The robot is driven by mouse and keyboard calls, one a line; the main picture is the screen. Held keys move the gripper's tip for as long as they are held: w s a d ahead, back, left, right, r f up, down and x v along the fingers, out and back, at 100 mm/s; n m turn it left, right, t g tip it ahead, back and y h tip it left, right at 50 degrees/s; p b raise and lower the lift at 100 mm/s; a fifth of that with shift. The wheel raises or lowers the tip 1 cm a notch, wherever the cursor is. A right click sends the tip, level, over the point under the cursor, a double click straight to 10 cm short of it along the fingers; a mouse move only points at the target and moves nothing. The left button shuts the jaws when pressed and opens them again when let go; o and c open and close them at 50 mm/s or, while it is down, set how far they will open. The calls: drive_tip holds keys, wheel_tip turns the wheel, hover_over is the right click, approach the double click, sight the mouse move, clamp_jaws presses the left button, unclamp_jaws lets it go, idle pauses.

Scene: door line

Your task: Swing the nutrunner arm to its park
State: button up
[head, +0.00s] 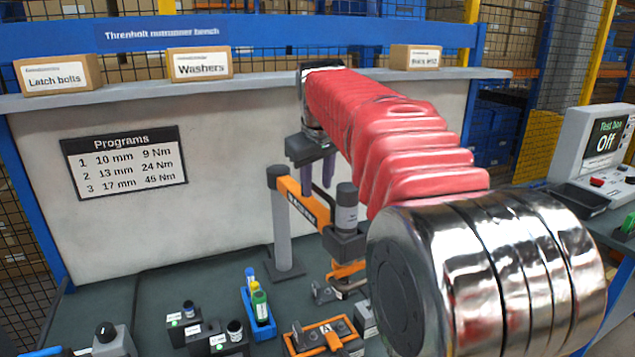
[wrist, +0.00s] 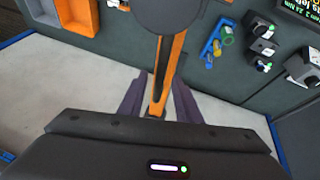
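The nutrunner arm (head: 303,203) is an orange bar with dark lettering, running from a grey post (head: 282,235) to a dark upright nutrunner (head: 346,213). My gripper (head: 318,183) points down close to the bar, its lower end partly hidden behind it. In the wrist view, my gripper's purple fingers (wrist: 159,96) stand apart. The orange bar (wrist: 160,98) runs between them, with a gap showing on each side. A large dark round part (wrist: 168,14) hides the top of that view. I cannot tell which spot is the park.
A blue rack (head: 259,312) with coloured bottles, dark socket blocks (head: 208,334) and an orange fixture tray (head: 322,335) marked A stand in front. The back panel (head: 130,225) carries a program sign (head: 124,161). A test box reading Off (head: 598,145) stands right.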

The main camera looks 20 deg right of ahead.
drive_tip(key=shift+c, duration=0.7)
clamp_jaws()
